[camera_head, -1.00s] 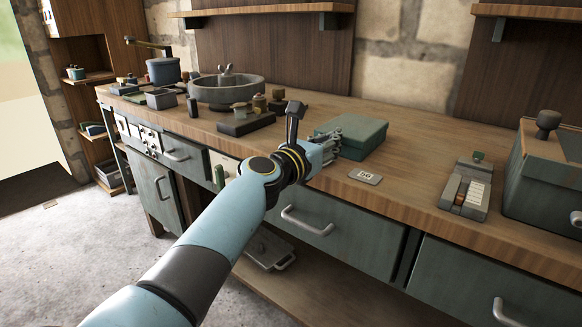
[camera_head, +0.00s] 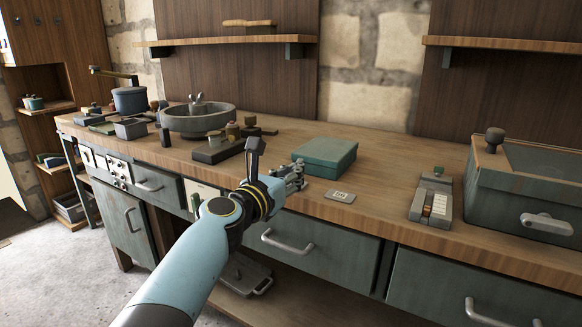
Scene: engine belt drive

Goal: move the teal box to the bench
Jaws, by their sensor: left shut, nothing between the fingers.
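The teal box (camera_head: 325,153) is a flat, closed box lying on the wooden top of the bench (camera_head: 385,190), right of the middle of the view. My left gripper (camera_head: 297,172) is at the near left side of the box, close to it. Its fingers look shut with nothing held. Whether the fingertips touch the box I cannot tell. My right gripper is out of view.
A small label card (camera_head: 341,196) lies in front of the box. A grey device with a strip (camera_head: 433,201) and a large green-grey chest (camera_head: 527,190) stand to the right. A round basin (camera_head: 198,119), a blue pot (camera_head: 130,100) and small blocks stand to the left. Drawers line the front.

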